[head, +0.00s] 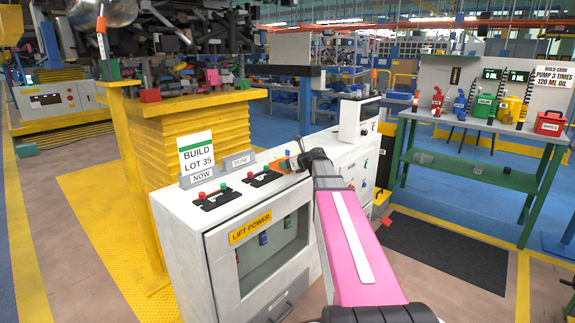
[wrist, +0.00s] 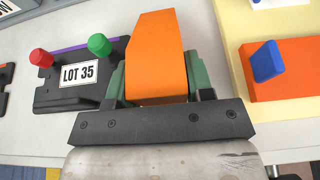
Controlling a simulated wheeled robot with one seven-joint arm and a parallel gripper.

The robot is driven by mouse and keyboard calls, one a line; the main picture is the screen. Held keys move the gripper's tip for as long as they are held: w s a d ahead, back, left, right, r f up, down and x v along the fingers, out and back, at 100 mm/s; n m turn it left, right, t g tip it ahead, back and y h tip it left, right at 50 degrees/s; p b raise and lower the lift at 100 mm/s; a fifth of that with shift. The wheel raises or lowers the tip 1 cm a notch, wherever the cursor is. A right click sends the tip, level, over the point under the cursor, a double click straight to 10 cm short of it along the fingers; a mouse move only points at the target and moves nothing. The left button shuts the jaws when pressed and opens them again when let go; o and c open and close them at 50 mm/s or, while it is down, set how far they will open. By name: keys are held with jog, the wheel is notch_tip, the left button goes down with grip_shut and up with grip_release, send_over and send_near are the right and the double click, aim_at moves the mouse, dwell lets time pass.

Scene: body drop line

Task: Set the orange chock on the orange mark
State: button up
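The orange chock (wrist: 157,57) is a block with a sloping upper corner. In the wrist view it stands between the green finger pads of my gripper (wrist: 158,80), which press on both its sides. In the head view my gripper (head: 289,163) is over the white cabinet top, with a bit of orange (head: 279,166) at its tip. I cannot tell whether the chock touches the surface below. I cannot make out the orange mark in either view.
A black button box labelled LOT 35 (wrist: 80,76), with red and green buttons, lies left of the chock. An orange block with a blue lever (wrist: 283,72) is at the right on a pale yellow plate. The white cabinet (head: 230,225) stands beside a yellow lift (head: 185,140).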

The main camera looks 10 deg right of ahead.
aim_at(294, 174)
jog(key=o, duration=0.4)
jog(key=shift+c, duration=0.2)
jog(key=shift+r, duration=0.15)
jog(key=v, duration=1.1)
jog(key=shift+s, duration=0.25)
jog(key=shift+o, duration=0.4)
jog(key=shift+s+d, duration=0.1)
jog(key=shift+d, duration=0.1)
jog(key=shift+w+a+f+t+y, duration=0.3)
jog(key=shift+f+t+y, duration=0.2)
jog(key=shift+f+y, duration=0.1)
jog(key=shift+w+a+f+t+y, duration=0.25)
jog(key=shift+f+t+y, duration=0.25)
jog(key=shift+f, duration=0.1)
jog(key=shift+w+f+t+y, duration=0.3)
jog(key=shift+f+t, duration=0.5)
jog(key=shift+t, duration=0.1)
jog(key=x, duration=0.5)
jog(key=shift+r+x, duration=0.15)
jog(key=shift+x, duration=1.25)
jog(key=shift+r+x, duration=0.2)
jog(key=shift+x, duration=1.25)
